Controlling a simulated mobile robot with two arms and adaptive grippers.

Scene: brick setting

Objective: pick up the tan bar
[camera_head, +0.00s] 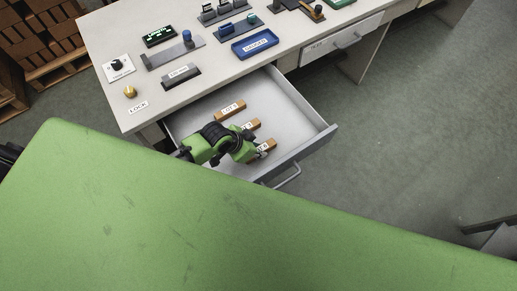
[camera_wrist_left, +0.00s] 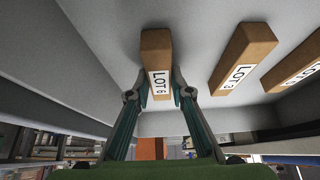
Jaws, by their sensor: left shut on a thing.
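Several tan bars with white lot labels lie in the open drawer. The bar labelled LOT 6 (camera_wrist_left: 157,48) is between the two fingers of my left gripper (camera_wrist_left: 157,93) in the left wrist view, with a finger against each side. In the head view this bar (camera_head: 267,146) is the one nearest the drawer front, partly hidden by my left gripper (camera_head: 257,155). A second tan bar (camera_wrist_left: 242,55) and a third (camera_wrist_left: 298,66) lie to the right in the wrist view, apart from the fingers. I cannot tell whether the held bar is off the drawer floor. My right gripper is not in view.
The grey drawer (camera_head: 310,141) is pulled out from the workbench (camera_head: 112,45), its walls close around my left gripper. On the bench are a blue tray (camera_head: 255,43), a yellow knob (camera_head: 130,91) and blocks. A second drawer (camera_head: 340,41) is at right. Open floor lies right.

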